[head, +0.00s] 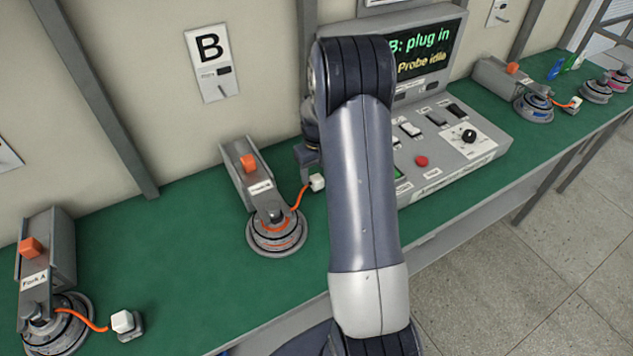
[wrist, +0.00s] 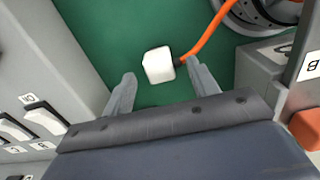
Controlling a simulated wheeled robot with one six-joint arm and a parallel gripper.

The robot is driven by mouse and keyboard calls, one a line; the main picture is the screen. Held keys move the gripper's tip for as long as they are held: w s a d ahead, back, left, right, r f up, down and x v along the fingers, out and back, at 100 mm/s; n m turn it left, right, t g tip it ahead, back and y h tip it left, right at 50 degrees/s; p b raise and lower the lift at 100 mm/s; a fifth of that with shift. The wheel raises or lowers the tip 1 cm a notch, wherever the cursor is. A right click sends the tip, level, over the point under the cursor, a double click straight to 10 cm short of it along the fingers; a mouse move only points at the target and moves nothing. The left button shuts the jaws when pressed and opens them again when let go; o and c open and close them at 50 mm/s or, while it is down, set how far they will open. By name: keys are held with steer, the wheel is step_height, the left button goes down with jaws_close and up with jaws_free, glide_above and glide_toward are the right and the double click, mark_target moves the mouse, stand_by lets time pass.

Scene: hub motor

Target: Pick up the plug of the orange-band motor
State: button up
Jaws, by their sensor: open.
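The orange-band motor (head: 277,232) sits in the middle fork on the green bench. Its orange cable (head: 300,197) runs to a white plug (head: 317,182), close to the left edge of my arm. In the wrist view the white plug (wrist: 158,65) lies between and slightly beyond the fingertips of my gripper (wrist: 161,69), with the cable leaving its right side. The fingers are open, with a gap on each side of the plug. Contact is not visible. In the head view my arm hides most of the gripper.
A control console (head: 445,150) with switches and a red button stands right of the plug. Fork A (head: 45,262) holds another motor with a white plug (head: 123,321) at left. Green bench is bare between the left and middle forks.

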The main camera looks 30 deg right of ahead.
mark_target(317, 178)
steer(key=shift+w+f+p, duration=0.1)
steer(key=shift+f+p, duration=0.2)
steer(key=shift+f, duration=1.5)
steer(key=shift+c, duration=0.4)
steer(key=c, duration=1.1)
steer(key=shift+c, duration=0.2)
